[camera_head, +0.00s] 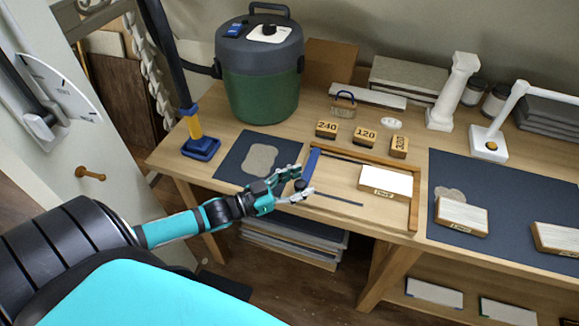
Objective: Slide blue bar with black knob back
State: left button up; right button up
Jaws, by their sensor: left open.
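The blue bar (313,161) lies across the left end of a shallow wooden frame (415,200) on the table. Its black knob (299,185) shows small at the bar's near end. My left gripper (302,182) is open at that near end, with its fingers on either side of the knob. I cannot tell whether the fingers touch the knob. The gripper partly hides the near end of the bar. My right gripper is not in view.
A white-topped block (385,180) sits inside the frame, right of the bar. Sanding blocks (364,135) marked with numbers stand behind it. A green vacuum canister (261,85) stands at the back left. A dark mat (236,168) lies left of the bar.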

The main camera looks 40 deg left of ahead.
pick_arm(q)
jog(key=v, duration=1.2)
jog(key=d+f+n+g+y, duration=0.2)
jog(key=d+f+g+y, duration=0.1)
jog(key=d+f+y, duration=0.2)
jog(key=s+d+n+g+y, duration=0.2)
jog(key=s+d+g+y, duration=0.2)
jog(key=s+d+g, duration=0.6)
jog(key=s+a+f, duration=0.1)
jog(key=s+f, duration=0.1)
jog(key=f, duration=1.2)
jog(key=s+a+f, duration=0.1)
jog(key=f, duration=1.3)
jog(key=s+a+f+g, duration=0.1)
jog(key=s+a+f, duration=0.2)
jog(key=s+f, duration=1.1)
jog(key=shift+s+m+g, duration=0.3)
jog(key=shift+s+g, duration=0.1)
jog(key=shift+s, duration=0.7)
